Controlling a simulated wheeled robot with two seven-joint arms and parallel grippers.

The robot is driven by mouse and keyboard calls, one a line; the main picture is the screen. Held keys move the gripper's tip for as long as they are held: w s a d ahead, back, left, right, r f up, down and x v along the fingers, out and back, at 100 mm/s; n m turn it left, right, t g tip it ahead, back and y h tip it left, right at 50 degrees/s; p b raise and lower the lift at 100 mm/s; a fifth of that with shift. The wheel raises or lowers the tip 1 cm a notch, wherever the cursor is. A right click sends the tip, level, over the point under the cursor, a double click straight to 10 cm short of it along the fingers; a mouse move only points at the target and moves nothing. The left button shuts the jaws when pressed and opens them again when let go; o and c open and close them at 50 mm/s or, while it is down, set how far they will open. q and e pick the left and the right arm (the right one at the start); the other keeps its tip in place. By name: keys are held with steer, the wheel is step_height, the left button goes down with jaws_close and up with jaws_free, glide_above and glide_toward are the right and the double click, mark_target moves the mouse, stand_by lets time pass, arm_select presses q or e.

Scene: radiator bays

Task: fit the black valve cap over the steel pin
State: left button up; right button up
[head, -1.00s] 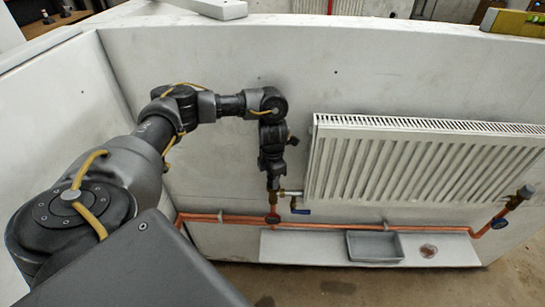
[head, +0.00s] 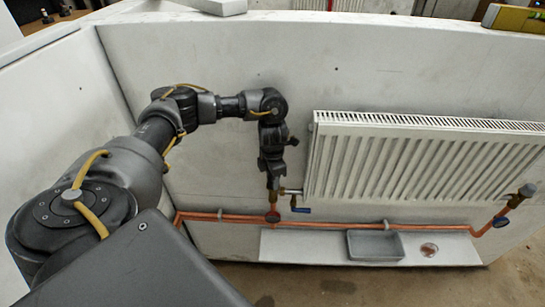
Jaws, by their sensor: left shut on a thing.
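My left gripper (head: 272,172) points straight down at the left end of the radiator, right above the brass valve (head: 274,196). It is shut on a small dark thing, taken to be the black valve cap, which is too small and too covered by the gripper to make out. The steel pin is hidden at the gripper's tips, so I cannot tell whether the cap touches it or sits over it. My right gripper is not in view.
The white radiator (head: 420,165) is close to the right of the gripper. Copper pipe (head: 340,225) runs below it. A white ledge (head: 440,252) holds a grey tray (head: 375,246) and a small round coppery thing (head: 429,249). The wall above is clear.

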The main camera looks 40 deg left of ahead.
arm_select(q)
steer(key=shift+f, duration=0.1)
steer(key=o, duration=1.5)
steer(key=shift+r+p, duration=2.55)
steer(key=shift+r, duration=0.1)
